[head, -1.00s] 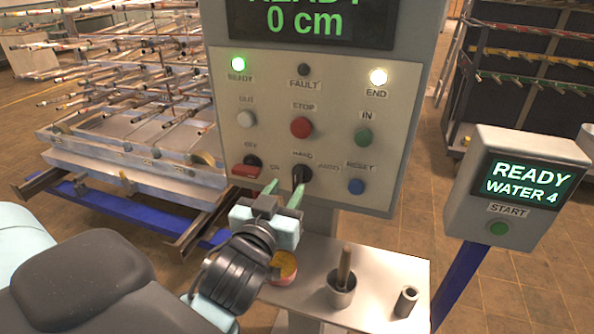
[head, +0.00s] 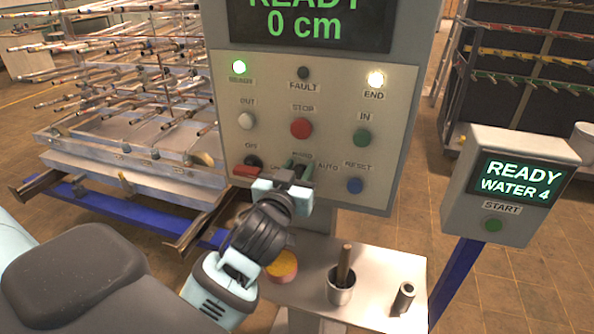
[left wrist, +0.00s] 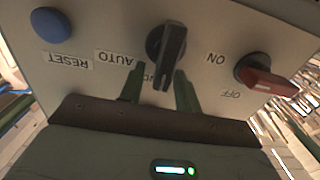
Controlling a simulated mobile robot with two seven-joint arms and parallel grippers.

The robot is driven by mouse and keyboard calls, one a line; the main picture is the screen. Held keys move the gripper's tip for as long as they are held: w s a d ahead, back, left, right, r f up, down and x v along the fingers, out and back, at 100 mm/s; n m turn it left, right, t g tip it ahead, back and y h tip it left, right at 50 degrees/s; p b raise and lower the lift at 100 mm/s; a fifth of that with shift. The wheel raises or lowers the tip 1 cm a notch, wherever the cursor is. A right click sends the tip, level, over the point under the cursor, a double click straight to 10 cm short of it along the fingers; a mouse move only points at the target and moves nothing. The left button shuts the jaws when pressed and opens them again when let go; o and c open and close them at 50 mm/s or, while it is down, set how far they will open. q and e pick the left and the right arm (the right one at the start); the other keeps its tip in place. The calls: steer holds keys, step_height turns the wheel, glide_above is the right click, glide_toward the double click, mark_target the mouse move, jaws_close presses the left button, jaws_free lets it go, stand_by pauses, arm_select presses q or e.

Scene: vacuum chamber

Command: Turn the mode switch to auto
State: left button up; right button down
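The mode switch (left wrist: 166,48) is a black knob with a raised handle on the grey panel. In the left wrist view, which shows the panel upside down, its handle points toward the partly hidden HAND label, not toward the AUTO label (left wrist: 117,58). My left gripper (left wrist: 158,88) is open, with one green finger on each side of the handle's end and gaps visible between. In the head view my left gripper (head: 300,166) is at the panel and mostly hides the switch. My right gripper is not in view.
A red switch (left wrist: 264,80) with ON and OFF labels and a blue RESET button (left wrist: 50,25) flank the mode switch. Below the panel, a metal shelf (head: 385,265) holds a cup (head: 341,290) and a small tube (head: 404,298). A START box (head: 500,225) stands at right.

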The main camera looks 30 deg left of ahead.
arm_select(q)
jaws_close()
steer(key=shift+d+m, duration=0.1)
steer(key=shift+m, duration=0.3)
steer(key=m, duration=0.3)
steer(key=shift+w+d, duration=0.1)
steer(key=shift+d, duration=0.25)
steer(key=m, duration=0.2)
steer(key=d+f+m, duration=0.1)
steer(key=m, duration=0.5)
steer(key=shift+w+d+f, duration=0.2)
steer(key=shift+d, duration=0.1)
steer(key=shift+m, duration=0.3)
